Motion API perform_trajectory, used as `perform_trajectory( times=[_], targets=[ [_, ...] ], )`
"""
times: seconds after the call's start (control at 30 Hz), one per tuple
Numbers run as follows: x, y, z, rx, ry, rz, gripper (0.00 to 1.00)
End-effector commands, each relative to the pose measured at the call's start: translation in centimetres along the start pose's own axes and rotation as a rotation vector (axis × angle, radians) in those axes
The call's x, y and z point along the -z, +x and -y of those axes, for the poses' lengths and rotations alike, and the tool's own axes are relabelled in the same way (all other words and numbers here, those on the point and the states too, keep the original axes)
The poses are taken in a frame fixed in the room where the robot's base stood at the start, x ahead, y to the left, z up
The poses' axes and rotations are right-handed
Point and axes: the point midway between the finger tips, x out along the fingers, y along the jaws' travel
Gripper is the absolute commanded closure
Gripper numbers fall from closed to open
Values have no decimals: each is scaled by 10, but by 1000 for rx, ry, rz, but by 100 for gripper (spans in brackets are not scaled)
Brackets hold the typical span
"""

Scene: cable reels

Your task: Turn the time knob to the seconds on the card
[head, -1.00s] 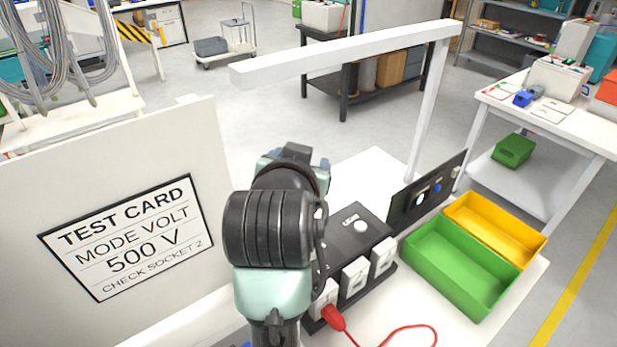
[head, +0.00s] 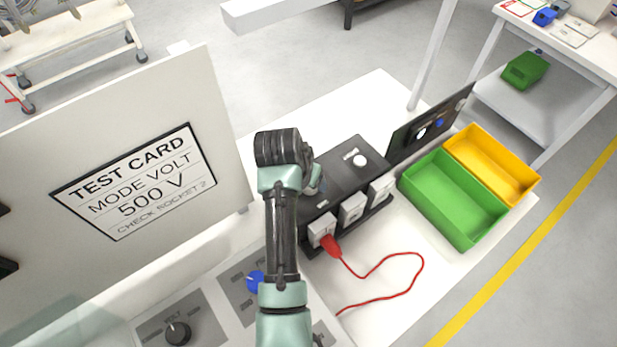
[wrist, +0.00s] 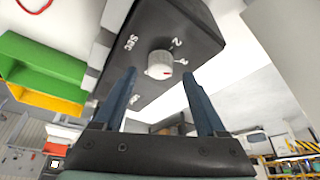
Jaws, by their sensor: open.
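The test card (head: 140,185) on the white upright panel reads "MODE VOLT", "500 V" and "CHECK SOCKET 2"; I see no seconds on it. A white round knob (head: 360,160) sits on top of the black box (head: 335,172).
A red plug (head: 329,245) with a red cable sits in the leftmost socket. Green (head: 455,200) and yellow (head: 495,165) bins stand right of the box. A dark panel (head: 430,125) stands behind it. A blue knob (head: 255,281) and a black VOLT knob (head: 178,334) are in front.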

Motion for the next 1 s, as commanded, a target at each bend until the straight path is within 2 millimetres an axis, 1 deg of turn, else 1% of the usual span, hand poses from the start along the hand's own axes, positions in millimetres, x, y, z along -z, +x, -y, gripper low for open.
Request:
perform_trajectory(
  times=[0.03,0.1,0.23,0.4,0.63,0.67,0.7,0.87,1.0],
  targets=[
    [-1,7,-1,-1,0,4,27],
    [0,15,0,-1,0,2,27],
    [0,25,0,0,0,0,27],
    [0,31,0,1,0,-2,27],
    [0,31,0,1,0,-2,27],
    [0,31,0,1,0,-2,30],
    [0,31,0,1,0,-2,37],
    [0,31,0,1,0,-2,66],
    [0,31,0,1,-1,-1,91]
  ],
)
